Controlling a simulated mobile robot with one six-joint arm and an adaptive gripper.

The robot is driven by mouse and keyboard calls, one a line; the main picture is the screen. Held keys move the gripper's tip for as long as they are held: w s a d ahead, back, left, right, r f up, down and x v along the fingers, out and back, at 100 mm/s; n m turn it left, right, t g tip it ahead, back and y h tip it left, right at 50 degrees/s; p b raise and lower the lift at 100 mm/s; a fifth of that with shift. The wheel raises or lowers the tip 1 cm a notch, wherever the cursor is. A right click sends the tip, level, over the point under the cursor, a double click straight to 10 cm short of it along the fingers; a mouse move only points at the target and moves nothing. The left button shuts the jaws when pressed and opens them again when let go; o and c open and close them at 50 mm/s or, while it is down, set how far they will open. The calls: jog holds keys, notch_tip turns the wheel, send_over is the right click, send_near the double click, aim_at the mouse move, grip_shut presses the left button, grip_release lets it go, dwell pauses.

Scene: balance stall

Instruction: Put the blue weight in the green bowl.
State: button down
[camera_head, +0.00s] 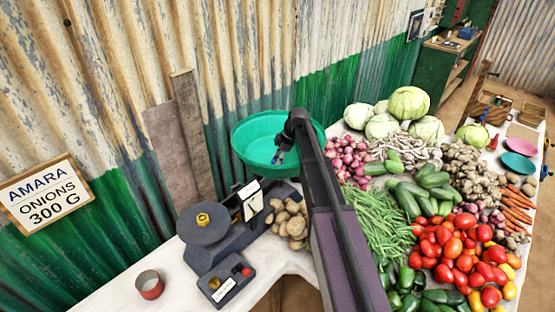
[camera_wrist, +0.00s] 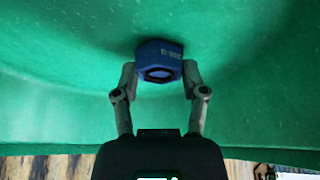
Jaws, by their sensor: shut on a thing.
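The green bowl (camera_head: 258,150) sits on the right side of the balance scale, at the back of the table. Its inner wall fills most of the wrist view (camera_wrist: 60,75). My gripper (camera_wrist: 160,80) is shut on the blue weight (camera_wrist: 158,53), a small faceted block with pale markings on top. In the head view my gripper (camera_head: 279,157) is over the bowl's inside, and my arm hides the bowl's right part. I cannot tell whether the weight touches the bowl's surface.
The scale (camera_head: 215,245) has a dark flat plate with a brass weight (camera_head: 203,219) on it. Potatoes (camera_head: 291,219) lie beside it. Vegetables crowd the table to the right. A corrugated wall (camera_head: 130,120) rises close behind the bowl.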

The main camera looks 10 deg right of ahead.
jog(key=shift+f, duration=0.1)
jog(key=shift+c, duration=0.7)
grip_release()
jog(key=shift+r, duration=0.25)
jog(key=p+v, duration=0.3)
jog(key=shift+d+r+p, duration=0.1)
jog(key=shift+r+p, duration=0.25)
jog(key=p+v, duration=0.7)
jog(key=v, duration=0.1)
